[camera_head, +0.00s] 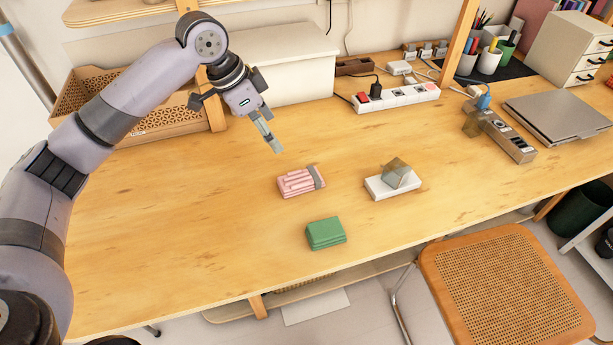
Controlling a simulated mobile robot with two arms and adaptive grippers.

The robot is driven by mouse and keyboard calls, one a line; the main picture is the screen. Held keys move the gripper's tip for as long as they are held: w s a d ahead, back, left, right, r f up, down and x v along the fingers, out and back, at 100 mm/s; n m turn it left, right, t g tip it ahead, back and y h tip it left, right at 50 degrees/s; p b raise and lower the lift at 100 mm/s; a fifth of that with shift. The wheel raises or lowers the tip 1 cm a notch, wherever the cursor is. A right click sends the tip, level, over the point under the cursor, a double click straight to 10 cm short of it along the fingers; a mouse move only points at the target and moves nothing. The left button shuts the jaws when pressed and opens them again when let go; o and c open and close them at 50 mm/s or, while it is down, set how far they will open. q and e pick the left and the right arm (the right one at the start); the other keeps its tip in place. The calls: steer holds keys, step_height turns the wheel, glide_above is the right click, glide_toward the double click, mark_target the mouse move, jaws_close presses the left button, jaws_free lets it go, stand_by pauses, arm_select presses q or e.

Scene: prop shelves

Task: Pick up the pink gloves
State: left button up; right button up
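The pink gloves (296,183) lie folded in a small bundle on the wooden table, with a grey band or cuff at their right end. My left gripper (273,143) is above the table, up and slightly left of the gloves in the picture. It points down and right toward them and appears apart from them. Its fingers overlap in this view, so I cannot tell if they are open or shut. No held object shows. My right gripper is not in view.
A green folded cloth (326,233) lies below the gloves near the front edge. A power strip (397,97) and white box (285,65) stand behind. The table's left part (170,220) is clear.

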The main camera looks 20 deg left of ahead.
arm_select(q)
step_height(320, 180, down, 2)
steer(key=d, duration=0.1)
glide_toward(301, 178)
steer(key=shift+x, duration=1.85)
steer(key=x, duration=0.4)
steer(key=shift+f+p, duration=0.15)
steer(key=shift+p, duration=0.25)
steer(key=shift+w+d+f, duration=0.1)
steer(key=shift+w+f, duration=0.05)
steer(key=shift+f, duration=0.15)
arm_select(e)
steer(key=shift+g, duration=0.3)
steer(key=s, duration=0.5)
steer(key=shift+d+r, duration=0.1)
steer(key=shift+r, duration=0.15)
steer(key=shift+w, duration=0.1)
